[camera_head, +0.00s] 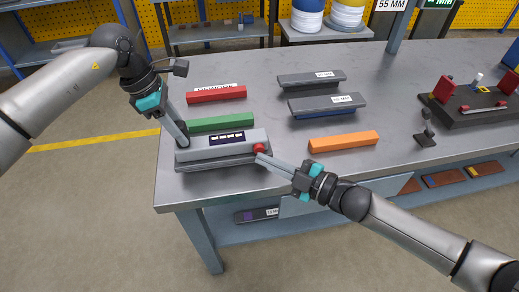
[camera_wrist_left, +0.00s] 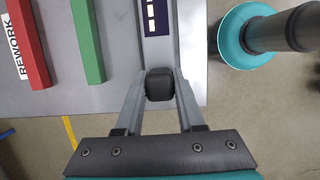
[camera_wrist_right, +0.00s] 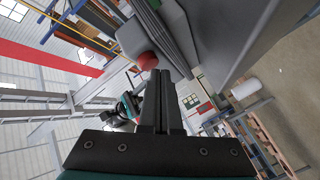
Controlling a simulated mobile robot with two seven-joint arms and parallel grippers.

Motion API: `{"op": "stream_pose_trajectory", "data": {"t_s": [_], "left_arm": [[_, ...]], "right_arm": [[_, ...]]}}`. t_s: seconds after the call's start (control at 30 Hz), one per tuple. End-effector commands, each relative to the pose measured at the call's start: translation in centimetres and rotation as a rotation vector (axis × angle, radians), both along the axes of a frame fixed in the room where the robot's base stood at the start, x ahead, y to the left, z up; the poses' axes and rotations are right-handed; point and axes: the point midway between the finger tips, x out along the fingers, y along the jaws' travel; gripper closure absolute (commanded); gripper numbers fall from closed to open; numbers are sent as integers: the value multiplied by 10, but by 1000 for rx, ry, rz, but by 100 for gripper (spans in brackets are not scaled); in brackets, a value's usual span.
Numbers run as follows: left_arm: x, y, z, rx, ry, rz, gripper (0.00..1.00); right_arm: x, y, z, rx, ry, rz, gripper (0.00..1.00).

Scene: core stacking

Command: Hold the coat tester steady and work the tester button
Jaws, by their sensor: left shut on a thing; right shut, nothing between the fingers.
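The coat tester (camera_head: 222,152) is a grey block with a dark display strip, lying near the front left of the table. It also shows in the left wrist view (camera_wrist_left: 170,48). My left gripper (camera_head: 184,142) is shut on a dark knob at its left end; the knob sits between the fingers in the left wrist view (camera_wrist_left: 160,84). The red tester button (camera_head: 259,148) is at the tester's right end. My right gripper (camera_head: 262,158) is shut and empty, its tips at the button. In the right wrist view the button (camera_wrist_right: 147,61) is just beyond the fingertips; whether they touch is unclear.
A green bar (camera_head: 220,124) lies close behind the tester and a red bar (camera_head: 216,94) farther back. An orange bar (camera_head: 343,142) lies to the right. Two grey blocks (camera_head: 312,79) (camera_head: 327,105) are behind it. A dark fixture (camera_head: 470,107) stands at the far right.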

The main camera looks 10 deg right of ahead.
Motion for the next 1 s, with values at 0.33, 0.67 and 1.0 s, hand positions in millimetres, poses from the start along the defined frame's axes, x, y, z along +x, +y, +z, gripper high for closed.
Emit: {"op": "stream_pose_trajectory", "data": {"t_s": [0.33, 0.67, 1.0], "left_arm": [[0, 0, 1, -1, -1, 0, 100], [0, 0, 0, -1, -1, -1, 100], [0, 0, 0, -1, -1, -2, 100]], "right_arm": [[4, 0, 0, 0, 0, 0, 100], [8, 0, 0, 1, -1, 0, 100], [10, 0, 0, 1, 1, 0, 100]]}}
